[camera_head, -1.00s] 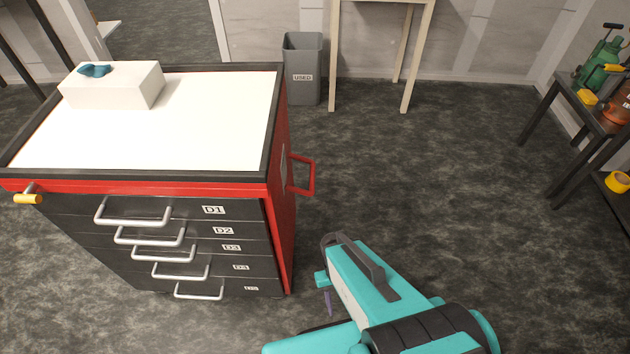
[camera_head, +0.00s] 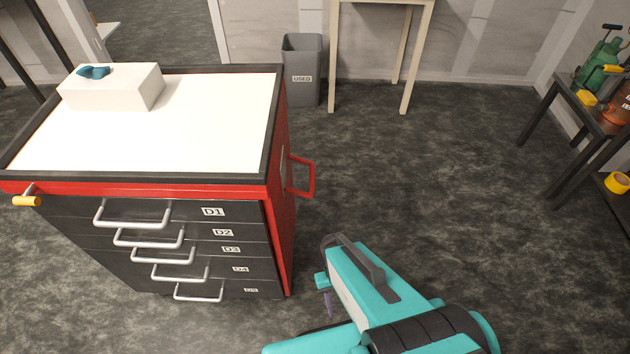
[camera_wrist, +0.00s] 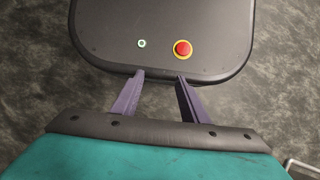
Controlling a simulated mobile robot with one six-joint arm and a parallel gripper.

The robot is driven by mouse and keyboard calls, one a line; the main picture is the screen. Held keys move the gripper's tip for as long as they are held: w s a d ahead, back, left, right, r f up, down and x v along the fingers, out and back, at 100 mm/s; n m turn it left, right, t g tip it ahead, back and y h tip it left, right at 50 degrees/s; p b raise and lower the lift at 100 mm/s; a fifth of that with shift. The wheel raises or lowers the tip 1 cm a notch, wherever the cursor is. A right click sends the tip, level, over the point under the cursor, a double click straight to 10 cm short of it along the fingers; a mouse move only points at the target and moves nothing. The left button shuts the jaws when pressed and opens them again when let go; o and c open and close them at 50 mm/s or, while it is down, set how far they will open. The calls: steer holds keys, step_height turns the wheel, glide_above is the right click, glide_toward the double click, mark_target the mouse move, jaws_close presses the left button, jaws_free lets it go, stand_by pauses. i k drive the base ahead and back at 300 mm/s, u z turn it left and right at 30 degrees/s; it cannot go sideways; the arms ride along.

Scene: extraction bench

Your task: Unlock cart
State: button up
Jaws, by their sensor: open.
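The cart (camera_head: 288,215) is a red and black tool cabinet with a white top, at the left of the head view. Its drawers, marked D1 to D5, look shut. A yellow-tipped lever (camera_head: 26,201) sticks out at its upper left front corner. A red side handle (camera_head: 303,176) is on its right side. My gripper (camera_wrist: 158,77) shows in the wrist view with its two purple fingers apart and nothing between them. In the head view my arm is at the lower middle, right of the cart, with a purple finger (camera_head: 328,303) pointing down. The lever is far from it.
A white box (camera_head: 112,90) with a blue item stands on the cart top. A grey bin marked USED (camera_head: 301,70) and a pale table (camera_head: 381,2) are behind. A dark bench (camera_head: 580,112) with equipment is at the right. The floor between is clear.

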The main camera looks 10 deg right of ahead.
mark_target(26, 199)
steer(key=z, duration=1.05)
steer(key=k, duration=0.15)
steer(key=u, duration=2.95)
steer(key=k, duration=0.55)
steer(key=z, duration=0.3)
steer(key=i, duration=0.35)
steer(key=u, duration=0.1)
